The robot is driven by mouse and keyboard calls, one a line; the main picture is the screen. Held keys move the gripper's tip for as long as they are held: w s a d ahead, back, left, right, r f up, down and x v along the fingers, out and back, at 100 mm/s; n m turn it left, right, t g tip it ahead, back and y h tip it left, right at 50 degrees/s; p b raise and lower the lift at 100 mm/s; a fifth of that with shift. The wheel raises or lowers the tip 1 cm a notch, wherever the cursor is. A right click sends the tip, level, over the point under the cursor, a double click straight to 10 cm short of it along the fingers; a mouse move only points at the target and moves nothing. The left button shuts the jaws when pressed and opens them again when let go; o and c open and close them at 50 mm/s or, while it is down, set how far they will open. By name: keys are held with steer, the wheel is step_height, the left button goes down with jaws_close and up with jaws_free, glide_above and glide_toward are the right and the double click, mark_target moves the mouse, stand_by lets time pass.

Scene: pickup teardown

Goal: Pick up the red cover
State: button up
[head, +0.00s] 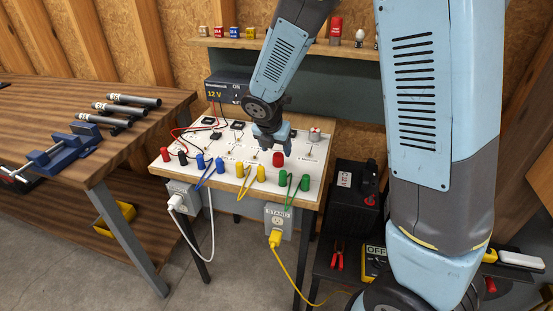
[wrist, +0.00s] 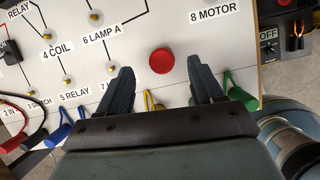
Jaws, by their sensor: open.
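The red cover (wrist: 162,61) is a small round red cap on the white panel (wrist: 215,55), below and left of the "8 MOTOR" label in the wrist view. It also shows in the head view (head: 278,159), near the panel's right half. My gripper (wrist: 163,82) is open and empty. Its two dark fingers point toward the panel, one on each side of the cover's line in the wrist view, with the cover just past their tips. In the head view my gripper (head: 272,146) is above the panel, right by the cover; the exact height gap is hard to tell.
Colored terminals and looped wires line the panel's front edge, including green posts (head: 293,181) and yellow posts (head: 250,173). A 12 V supply (head: 226,92) stands behind. A wooden bench (head: 85,140) with a blue vise is at left.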

mark_target(278, 154)
steer(key=shift+x, duration=2.6)
steer(key=shift+w+d, duration=0.1)
steer(key=c, duration=1)
steer(key=shift+r, duration=0.1)
steer(key=shift+c, duration=0.2)
